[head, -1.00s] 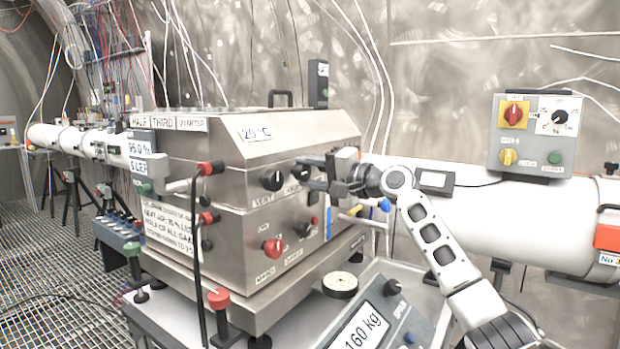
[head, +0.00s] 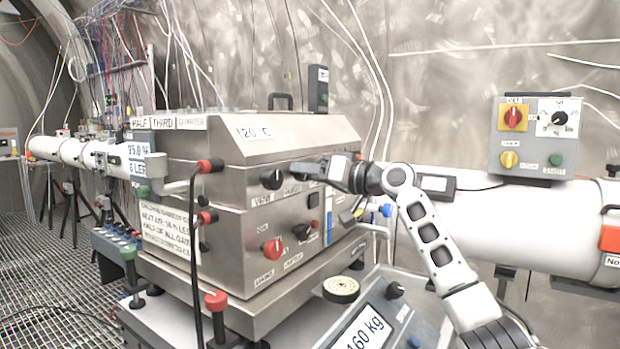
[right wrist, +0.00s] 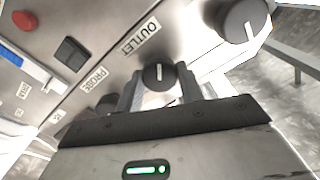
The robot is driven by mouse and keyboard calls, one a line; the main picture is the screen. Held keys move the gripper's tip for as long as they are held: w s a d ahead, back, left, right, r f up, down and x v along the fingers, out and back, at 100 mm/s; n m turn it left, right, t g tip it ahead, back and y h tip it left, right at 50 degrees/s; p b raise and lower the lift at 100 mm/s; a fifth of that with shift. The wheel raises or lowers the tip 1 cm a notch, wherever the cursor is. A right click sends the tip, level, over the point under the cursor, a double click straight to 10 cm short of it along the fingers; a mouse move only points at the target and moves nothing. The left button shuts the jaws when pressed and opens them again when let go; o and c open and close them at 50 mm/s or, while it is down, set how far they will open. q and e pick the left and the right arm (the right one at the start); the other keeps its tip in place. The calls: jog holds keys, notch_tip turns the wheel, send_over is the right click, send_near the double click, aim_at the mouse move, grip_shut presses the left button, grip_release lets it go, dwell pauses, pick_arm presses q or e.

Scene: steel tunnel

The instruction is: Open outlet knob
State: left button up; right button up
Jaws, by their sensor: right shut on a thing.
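The outlet knob (right wrist: 158,75) is black with a white pointer line, below the printed OUTLET label (right wrist: 140,37) in the right wrist view. My right gripper (right wrist: 167,92) is shut on it, with one finger on each side. The pointer line is nearly upright in that view. In the head view my right gripper (head: 328,171) is at the upper front of the steel box (head: 290,215), where its fingers mostly hide the outlet knob. My left gripper is not in view.
A black knob (head: 272,179) sits just left of my right gripper, and it also shows in the right wrist view (right wrist: 242,18). A scale (head: 365,325) stands below my right arm.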

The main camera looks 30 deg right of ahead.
jog(key=shift+f+n, duration=0.2)
jog(key=shift+n, duration=0.9)
jog(key=shift+a, duration=0.1)
jog(key=o, duration=0.9)
jog(key=shift+c, duration=0.2)
jog(key=shift+o, duration=0.6)
jog(key=shift+r, duration=0.1)
